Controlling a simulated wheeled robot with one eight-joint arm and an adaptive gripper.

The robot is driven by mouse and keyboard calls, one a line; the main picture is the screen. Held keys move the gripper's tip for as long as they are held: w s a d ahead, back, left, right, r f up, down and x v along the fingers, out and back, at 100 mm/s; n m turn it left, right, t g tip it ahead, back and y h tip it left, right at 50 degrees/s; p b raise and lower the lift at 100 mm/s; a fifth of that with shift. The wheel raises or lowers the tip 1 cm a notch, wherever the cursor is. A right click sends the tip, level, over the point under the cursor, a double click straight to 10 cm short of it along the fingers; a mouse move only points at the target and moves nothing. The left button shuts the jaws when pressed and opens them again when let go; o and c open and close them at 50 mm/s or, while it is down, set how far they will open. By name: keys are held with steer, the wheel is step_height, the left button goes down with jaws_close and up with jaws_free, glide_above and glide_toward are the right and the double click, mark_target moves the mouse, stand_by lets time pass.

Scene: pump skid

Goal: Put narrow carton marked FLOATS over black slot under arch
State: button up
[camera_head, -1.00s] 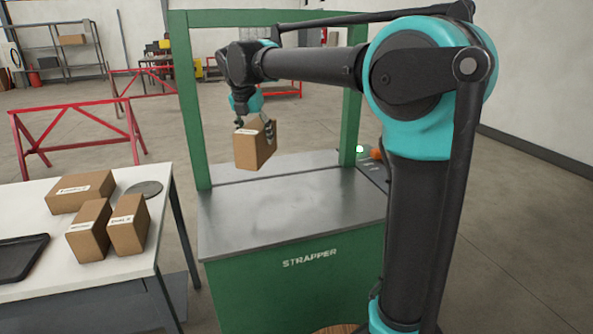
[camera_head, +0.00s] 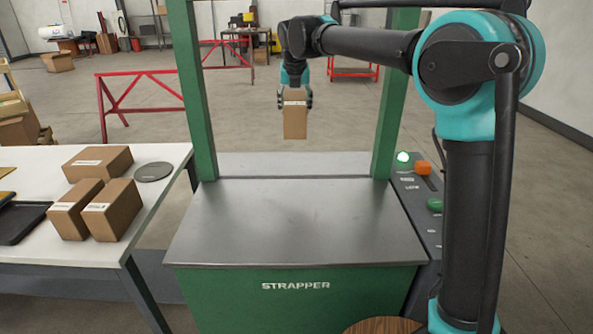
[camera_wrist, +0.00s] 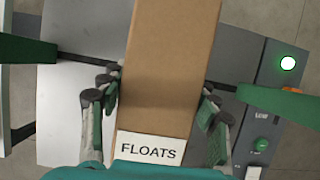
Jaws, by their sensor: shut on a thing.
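The narrow brown carton (camera_head: 295,118) hangs upright in my gripper (camera_head: 295,97), raised above the strapper's steel top (camera_head: 290,225) near its far part. In the wrist view the carton (camera_wrist: 165,70) carries a white FLOATS label, and the fingers of my gripper (camera_wrist: 158,105) press on its two sides. The green arch (camera_head: 191,90) has a post on each side of the carton; its top is out of view. The black slot (camera_wrist: 75,58) shows as a dark line across the top between the posts, partly hidden by the carton in the wrist view.
Several brown cartons (camera_head: 98,162) and a grey disc (camera_head: 153,171) are on the white table (camera_head: 150,210) at left, with a black tray (camera_head: 20,222). A control panel with a green lamp (camera_head: 403,157) and orange knob (camera_head: 422,168) is right of the arch. The steel top is clear.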

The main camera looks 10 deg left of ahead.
step_height(320, 180, down, 19)
stand_by(0.5)
steer(key=shift+f, duration=0.1)
steer(key=o, duration=1.5)
steer(key=v, duration=1.2)
